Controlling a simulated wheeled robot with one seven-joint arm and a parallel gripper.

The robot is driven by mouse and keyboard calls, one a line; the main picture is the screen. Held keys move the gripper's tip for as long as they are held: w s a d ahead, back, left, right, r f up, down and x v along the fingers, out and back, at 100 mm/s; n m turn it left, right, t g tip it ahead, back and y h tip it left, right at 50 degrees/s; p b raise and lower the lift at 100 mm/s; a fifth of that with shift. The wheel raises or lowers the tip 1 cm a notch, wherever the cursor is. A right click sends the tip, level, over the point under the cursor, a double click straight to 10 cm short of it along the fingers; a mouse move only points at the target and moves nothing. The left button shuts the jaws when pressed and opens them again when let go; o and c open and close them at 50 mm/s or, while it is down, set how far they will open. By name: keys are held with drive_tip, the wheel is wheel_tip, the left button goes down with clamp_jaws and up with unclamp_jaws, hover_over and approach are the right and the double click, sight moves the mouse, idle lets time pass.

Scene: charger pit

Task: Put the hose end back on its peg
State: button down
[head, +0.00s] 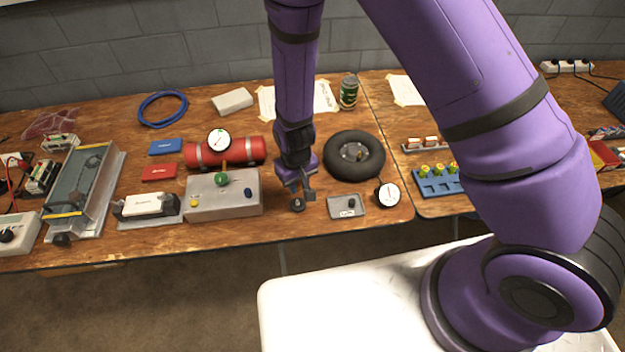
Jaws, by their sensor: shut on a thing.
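My gripper (297,193) points down over the front part of the bench, just right of a grey box. It is shut on a small dark piece (297,205) at its fingertips. That piece is low, near the bench top; I cannot tell whether it touches. It may be the hose end, but it is too small to be sure. A grey plate (337,211) with a small dark upright piece on it lies to the right of my gripper; I cannot tell whether this is the peg. No hose shows running from the gripper.
Left of my gripper stand the grey box (225,207) with coloured knobs and a red cylinder (250,150) with a gauge. A black tyre (340,168) and a round gauge (388,194) are to the right. A blue coil (142,111) lies at the back left.

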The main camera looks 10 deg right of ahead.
sight(297, 200)
drive_tip(key=shift+a+f, duration=0.2)
drive_tip(key=shift+f, duration=2.1)
drive_tip(key=shift+f, duration=1.4)
drive_tip(key=c, duration=0.9)
unclamp_jaws()
drive_tip(key=shift+o, duration=0.2)
wheel_tip(297, 200, up, 11)
drive_tip(key=shift+f, duration=0.1)
